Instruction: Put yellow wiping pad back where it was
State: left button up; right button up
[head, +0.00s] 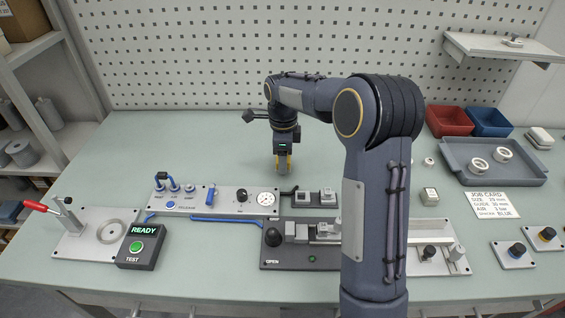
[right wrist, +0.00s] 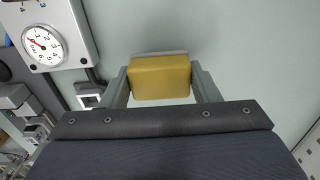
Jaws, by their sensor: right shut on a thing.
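The yellow wiping pad (right wrist: 160,79) sits between the two grey fingers of my right gripper in the right wrist view, with a pale strip along its far edge. My right gripper (head: 284,168) is shut on it, pointing down over the green table behind the dial panel, near the middle. Only a little yellow shows there in the head view. I cannot tell whether the pad touches the table. My left gripper is not in view.
A panel with a dial (head: 266,198) stands just in front, with a small dark fixture (head: 315,196) to its right. A grey tray (head: 478,147) with white rings, red bin (head: 449,121) and blue bin (head: 490,122) stand right. The table's back left is clear. My arm hides some middle-right table.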

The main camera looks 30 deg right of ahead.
jog(key=shift+a+f, duration=0.1)
jog(key=shift+f, duration=1.05)
jog(key=shift+f, duration=0.2)
jog(key=o, duration=1)
jog(key=shift+c, duration=0.2)
